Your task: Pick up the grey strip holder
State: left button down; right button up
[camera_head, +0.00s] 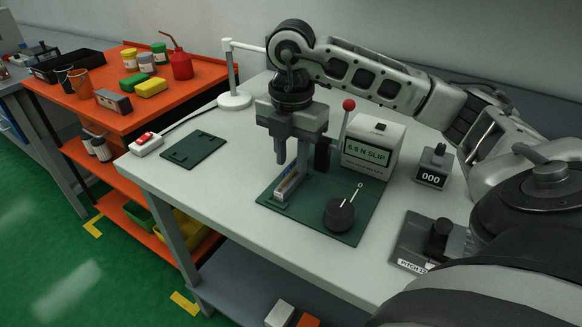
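The grey strip holder (289,184) appears to be the small, narrow, light-grey piece with a yellowish inset on the dark green plate (309,224) of the bench device. My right gripper (292,160) points down right above it. Its two fingers stand apart with a gap between them. One finger comes down close to the far end of the holder; whether it touches cannot be told. The holder rests low on the plate. My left gripper is not in view.
A box reading "6.6 N SLIP" (371,152), a red-knobbed lever (348,105) and a black knob (339,215) stand close by. A counter (433,168) stands right.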

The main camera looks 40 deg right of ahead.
aim_at(291, 176)
jog(key=shift+f, duration=1.35)
grip_shut()
